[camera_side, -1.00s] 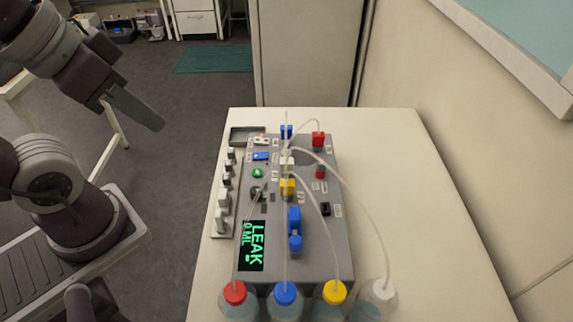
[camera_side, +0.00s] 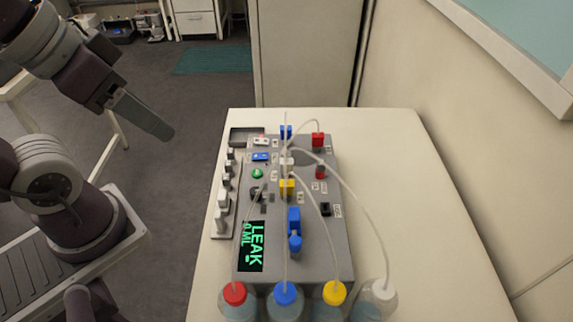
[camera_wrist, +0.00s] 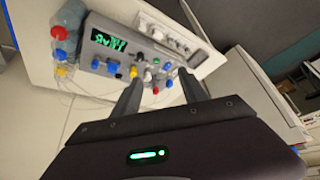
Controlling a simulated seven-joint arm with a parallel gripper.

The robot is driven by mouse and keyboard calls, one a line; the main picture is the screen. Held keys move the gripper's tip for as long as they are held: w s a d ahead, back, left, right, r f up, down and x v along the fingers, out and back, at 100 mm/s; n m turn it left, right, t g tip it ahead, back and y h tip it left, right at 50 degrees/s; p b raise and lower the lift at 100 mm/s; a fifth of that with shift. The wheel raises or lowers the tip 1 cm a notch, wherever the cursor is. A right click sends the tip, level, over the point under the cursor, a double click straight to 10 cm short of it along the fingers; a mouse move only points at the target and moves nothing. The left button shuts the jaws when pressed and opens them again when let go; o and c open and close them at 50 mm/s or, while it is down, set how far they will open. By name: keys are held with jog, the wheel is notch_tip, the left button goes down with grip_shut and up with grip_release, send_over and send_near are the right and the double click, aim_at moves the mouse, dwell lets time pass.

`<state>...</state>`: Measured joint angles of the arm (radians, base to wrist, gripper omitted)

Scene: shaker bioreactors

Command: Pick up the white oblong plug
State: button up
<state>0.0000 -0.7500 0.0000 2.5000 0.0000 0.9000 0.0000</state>
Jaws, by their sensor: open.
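I cannot tell for certain which piece is the white oblong plug. In the side view, a small white oblong piece (camera_side: 262,141) lies at the far left corner of the grey device (camera_side: 325,240). Several white and grey plugs (camera_side: 223,196) also stand in a strip (camera_side: 222,236) along the device's left side. My gripper (camera_side: 165,132) is left of the device, above the floor and apart from everything. In the wrist view my gripper (camera_wrist: 158,78) is open, its two fingers apart and empty, with the device (camera_wrist: 118,50) beyond.
Bottles with red (camera_side: 235,292), blue (camera_side: 285,292), yellow (camera_side: 334,291) and white caps stand at the device's near end. Thin tubes arch from them over the device. The display reads LEAK. The table (camera_side: 420,200) is clear to the right.

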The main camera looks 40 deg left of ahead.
jog(key=n+g, duration=0.6)
jog(key=n, duration=0.3)
send_over(287, 161)
jog(key=f, duration=1.1)
jog(key=shift+d+f, duration=0.3)
jog(key=f, duration=0.7)
jog(key=shift+a+f, duration=0.2)
jog(key=shift+a, duration=0.15)
grip_shut()
